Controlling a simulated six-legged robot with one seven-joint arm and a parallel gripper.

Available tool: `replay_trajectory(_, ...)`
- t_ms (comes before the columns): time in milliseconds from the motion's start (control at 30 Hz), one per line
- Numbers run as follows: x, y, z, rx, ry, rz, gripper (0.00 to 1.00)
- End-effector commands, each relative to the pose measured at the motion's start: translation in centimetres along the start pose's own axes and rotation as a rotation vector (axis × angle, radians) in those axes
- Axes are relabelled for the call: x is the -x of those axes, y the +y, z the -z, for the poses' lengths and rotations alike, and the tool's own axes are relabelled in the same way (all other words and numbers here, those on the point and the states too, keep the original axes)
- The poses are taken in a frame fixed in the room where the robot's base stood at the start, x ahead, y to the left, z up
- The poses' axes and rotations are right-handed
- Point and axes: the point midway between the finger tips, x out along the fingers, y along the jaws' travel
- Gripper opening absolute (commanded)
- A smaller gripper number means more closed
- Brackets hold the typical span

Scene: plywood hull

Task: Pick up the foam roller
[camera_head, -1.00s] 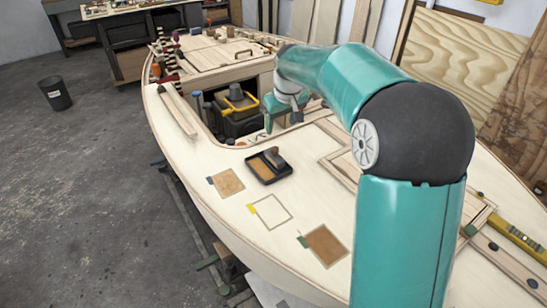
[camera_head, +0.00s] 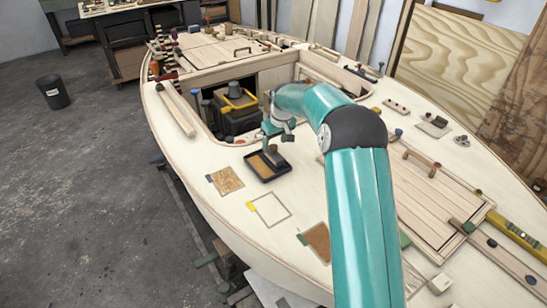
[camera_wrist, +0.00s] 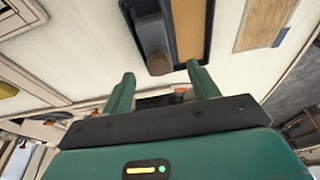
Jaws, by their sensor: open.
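The foam roller (camera_head: 271,151) lies in a shallow black tray (camera_head: 262,178) on the pale deck. In the wrist view the roller (camera_wrist: 150,34) is a grey roll with a brown end, along the left part of the tray (camera_wrist: 184,30), beside a tan surface. My gripper (camera_head: 270,133) is open, close to the roller in the head view and partly covering it. In the wrist view the two green fingers (camera_wrist: 163,80) are apart and empty, just below the roller's brown end. I cannot tell the exact height gap.
A tan sanded patch (camera_head: 226,180), an outlined pale square (camera_head: 270,210) and a brown patch (camera_head: 317,241) lie on the deck nearby. Behind is an open cockpit with a dark box with a yellow handle (camera_head: 239,102). A panelled hatch (camera_head: 435,205) is at right.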

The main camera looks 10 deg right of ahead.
Motion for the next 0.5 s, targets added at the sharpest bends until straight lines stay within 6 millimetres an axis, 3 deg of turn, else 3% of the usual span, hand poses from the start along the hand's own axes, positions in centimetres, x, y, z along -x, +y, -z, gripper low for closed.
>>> replay_trajectory(500,-5.7,0.2,0.2,0.000,-0.001,0.001,0.60)
